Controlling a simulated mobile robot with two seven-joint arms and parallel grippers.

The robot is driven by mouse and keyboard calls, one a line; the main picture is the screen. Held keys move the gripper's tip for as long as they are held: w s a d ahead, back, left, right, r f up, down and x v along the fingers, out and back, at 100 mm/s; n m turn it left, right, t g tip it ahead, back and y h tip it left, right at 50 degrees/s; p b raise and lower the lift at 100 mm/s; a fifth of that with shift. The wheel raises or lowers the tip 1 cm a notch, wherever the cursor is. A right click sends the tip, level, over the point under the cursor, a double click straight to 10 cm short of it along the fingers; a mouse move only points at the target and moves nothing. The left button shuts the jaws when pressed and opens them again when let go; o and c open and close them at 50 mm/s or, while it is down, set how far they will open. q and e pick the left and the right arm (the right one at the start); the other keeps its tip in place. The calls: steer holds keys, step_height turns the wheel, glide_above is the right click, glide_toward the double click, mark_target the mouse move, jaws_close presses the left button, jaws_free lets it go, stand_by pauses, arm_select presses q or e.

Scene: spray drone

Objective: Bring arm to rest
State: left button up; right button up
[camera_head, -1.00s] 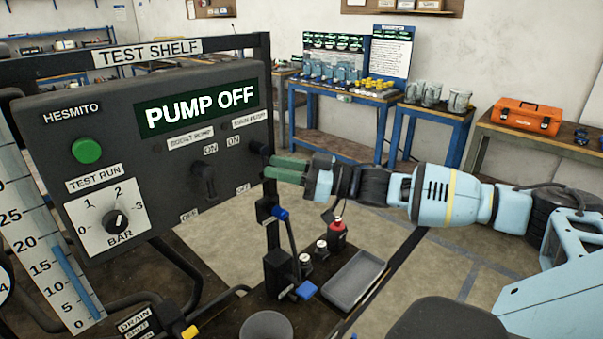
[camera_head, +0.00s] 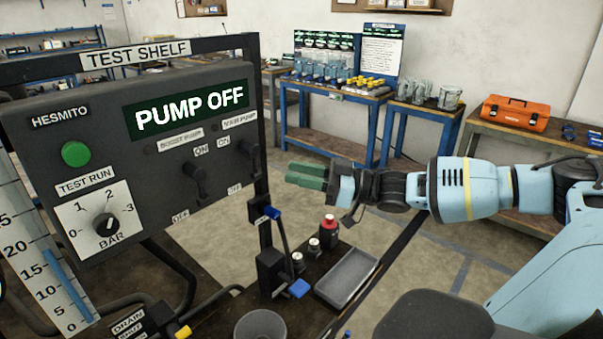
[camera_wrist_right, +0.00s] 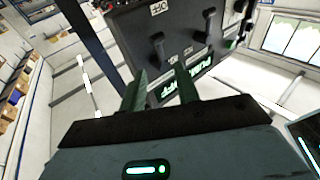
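My right arm comes in from the right in the head view. Its gripper (camera_head: 291,175) is in the air to the right of the dark test panel (camera_head: 60,150), apart from it. Its green fingers have a gap between them in the right wrist view (camera_wrist_right: 161,76), with nothing held. The panel's display (camera_head: 190,109) reads PUMP OFF. The main pump lever (camera_head: 249,160) is nearest the gripper, and the boost pump lever (camera_head: 196,182) is left of it. My left gripper does not show.
An orange toolbox (camera_head: 515,113) stands on a far table. Open floor lies behind the gripper.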

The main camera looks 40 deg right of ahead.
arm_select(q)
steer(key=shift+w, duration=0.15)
arm_select(e)
steer(key=shift+f, duration=0.1)
